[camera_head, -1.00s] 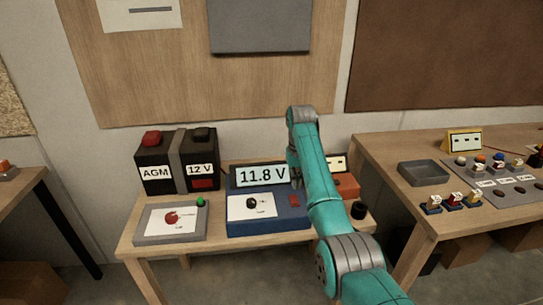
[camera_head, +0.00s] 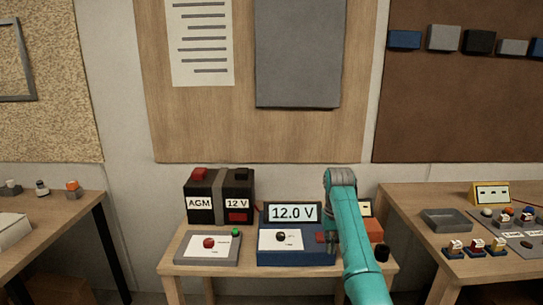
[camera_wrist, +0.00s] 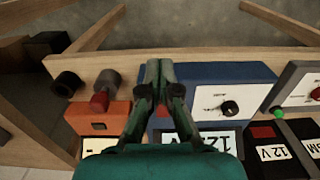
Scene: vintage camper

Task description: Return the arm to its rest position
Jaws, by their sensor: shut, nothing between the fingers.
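My gripper (camera_wrist: 159,80) shows in the wrist view with its two dark green fingers together and nothing between them. The arm covers part of the orange box and the right end of the blue meter box (camera_head: 298,258), whose display (camera_head: 293,213) reads 12.0 V.
A black AGM 12 V battery (camera_head: 219,208) stands at the bench's back left, behind a grey panel (camera_head: 200,248) with a red knob and green button. The right table (camera_head: 415,250) holds a grey tray (camera_head: 446,219) and small parts.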

